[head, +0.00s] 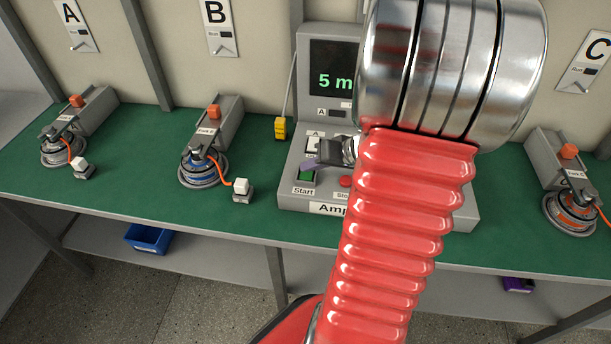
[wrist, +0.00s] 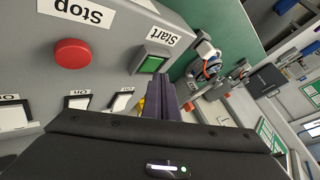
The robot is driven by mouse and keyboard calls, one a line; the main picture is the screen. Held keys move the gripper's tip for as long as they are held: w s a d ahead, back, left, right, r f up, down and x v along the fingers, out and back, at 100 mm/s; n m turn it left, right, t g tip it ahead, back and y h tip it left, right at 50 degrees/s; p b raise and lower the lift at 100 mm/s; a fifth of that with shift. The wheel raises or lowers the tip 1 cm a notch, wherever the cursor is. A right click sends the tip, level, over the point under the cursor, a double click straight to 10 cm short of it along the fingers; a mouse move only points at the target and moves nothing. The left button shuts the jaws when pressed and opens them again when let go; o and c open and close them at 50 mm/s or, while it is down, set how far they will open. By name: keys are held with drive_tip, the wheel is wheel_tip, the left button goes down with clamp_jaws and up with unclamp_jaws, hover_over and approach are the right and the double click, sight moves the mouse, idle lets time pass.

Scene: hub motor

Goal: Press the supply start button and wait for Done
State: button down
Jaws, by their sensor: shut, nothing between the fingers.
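The supply unit (head: 290,190) is a grey console on the green bench, partly hidden behind my red arm in the head view. Its screen (head: 328,75) reads "5 m" in green, the rest cut off by my arm. The green start button (head: 306,177) sits above the label "Start" and also shows in the wrist view (wrist: 151,65). The red stop button (head: 345,181) is to its right, and shows whole in the wrist view (wrist: 73,54). My gripper (head: 308,166) is shut and empty at the start button; contact cannot be told. No "Done" is visible.
White rocker switches (wrist: 78,103) sit on the console near my gripper. A yellow connector (head: 280,128) hangs left of the console. Motors on fixtures stand at stations A (head: 64,149), B (head: 204,167) and C (head: 575,211). Green bench between B and the console is mostly clear.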

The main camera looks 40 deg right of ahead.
sight(310, 177)
drive_tip(key=shift+f, duration=0.1)
idle(0.6)
drive_tip(key=shift+f, duration=0.3)
drive_tip(key=shift+f, duration=0.45)
idle(1.0)
drive_tip(key=shift+r, duration=0.9)
drive_tip(key=shift+r, duration=2.45)
